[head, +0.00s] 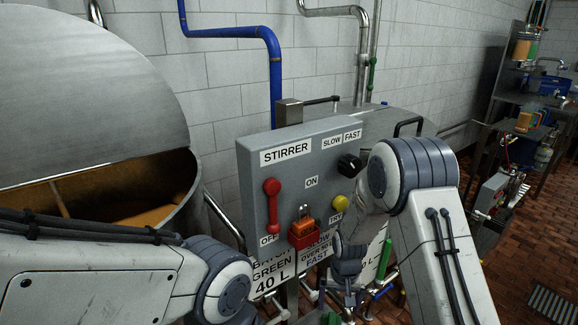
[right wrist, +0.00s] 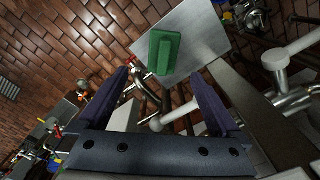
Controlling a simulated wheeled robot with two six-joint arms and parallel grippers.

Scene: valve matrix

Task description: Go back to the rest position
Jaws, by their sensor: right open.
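My right gripper (head: 347,278) hangs low in front of the stirrer panel, below the panel's right side, partly hidden by my own arm. In the right wrist view its two dark fingers (right wrist: 160,78) are spread apart with nothing between them. Beyond the fingertips is a green block-shaped handle (right wrist: 163,52) in front of a pale metal plate (right wrist: 203,38). I cannot tell how far the handle is from the fingers. My left arm enters the head view at the lower left, but its gripper is out of view.
The grey stirrer panel (head: 228,150) carries a red lever (head: 272,205), a black knob (head: 349,163), a yellow button (head: 340,202) and a red-orange switch (head: 304,232). A large open vat (head: 180,215) stands left. Pipes lie below the panel. Brick floor (head: 530,240) shows at right.

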